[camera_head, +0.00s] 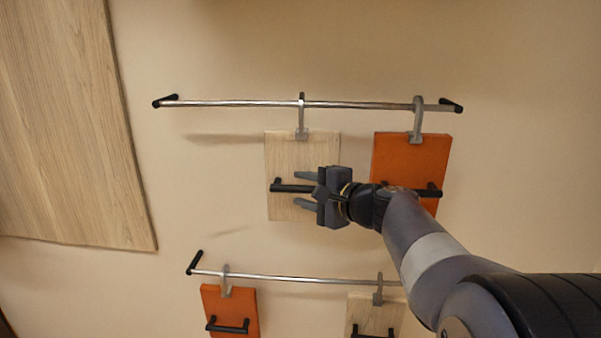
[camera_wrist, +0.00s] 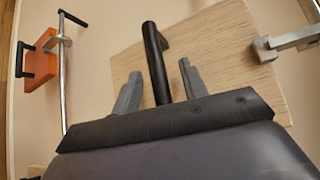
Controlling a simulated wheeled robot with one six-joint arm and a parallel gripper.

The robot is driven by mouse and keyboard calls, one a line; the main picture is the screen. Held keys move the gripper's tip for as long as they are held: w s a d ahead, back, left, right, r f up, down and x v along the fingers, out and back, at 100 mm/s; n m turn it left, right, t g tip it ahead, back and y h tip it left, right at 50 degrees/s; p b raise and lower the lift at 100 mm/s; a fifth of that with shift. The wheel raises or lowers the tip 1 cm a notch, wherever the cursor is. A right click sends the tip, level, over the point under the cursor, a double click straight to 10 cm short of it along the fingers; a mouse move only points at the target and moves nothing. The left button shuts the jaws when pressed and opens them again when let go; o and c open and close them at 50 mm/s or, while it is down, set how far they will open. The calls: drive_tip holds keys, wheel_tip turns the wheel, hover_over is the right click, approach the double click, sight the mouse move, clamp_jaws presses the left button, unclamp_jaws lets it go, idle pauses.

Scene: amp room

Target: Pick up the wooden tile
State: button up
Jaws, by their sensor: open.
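A pale wooden tile (camera_head: 285,150) hangs by a grey hook (camera_head: 301,115) from the upper metal rail (camera_head: 235,103). A black bar handle (camera_head: 290,188) is fixed across its face. My gripper (camera_head: 306,190) is open in front of the tile, with one finger above and one below the handle. In the wrist view the wooden tile (camera_wrist: 220,50) fills the upper middle, and its handle (camera_wrist: 155,60) runs down between my two fingers (camera_wrist: 158,88). I cannot tell whether the fingers touch the handle. My gripper and wrist hide the tile's right part.
An orange tile (camera_head: 398,155) with a handle hangs just right, partly behind my arm. Below, a second rail (camera_head: 300,278) bears another orange tile (camera_head: 230,308) and another wooden tile (camera_head: 372,312). A large wooden panel (camera_head: 70,120) is at the left. Bare wall surrounds the rails.

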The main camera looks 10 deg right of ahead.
drive_tip(key=shift+w+a, duration=0.15)
drive_tip(key=shift+w, duration=0.05)
drive_tip(key=shift+c, duration=0.3)
clamp_jaws()
